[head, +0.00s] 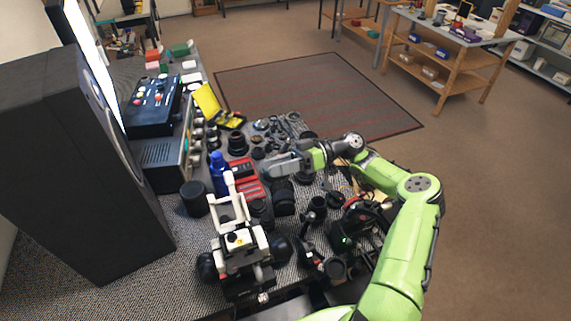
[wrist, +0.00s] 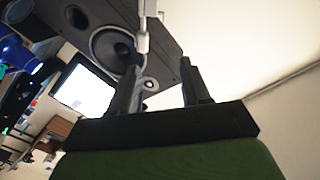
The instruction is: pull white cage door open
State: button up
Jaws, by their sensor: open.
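The white cage (head: 222,205) is an open white frame on a dark wheeled base at the front of the bench. I cannot tell which part of it is the door. My gripper (head: 272,171) is beyond the frame and to its right, above the cluttered bench. In the wrist view, the two dark fingers of my gripper (wrist: 160,68) stand apart with nothing held. A white bar (wrist: 143,25), perhaps part of the cage, shows ahead near the left finger and apart from the gripper. Contact is not visible.
A large black speaker (head: 80,160) stands at the left; it also shows in the wrist view (wrist: 105,35). A blue bottle (head: 218,172) and red-topped boxes (head: 245,187) stand close to the cage. Lenses and dark parts crowd the bench. The floor (head: 490,200) at right is clear.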

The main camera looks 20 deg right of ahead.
jog(key=d, duration=0.3)
dwell(0.4)
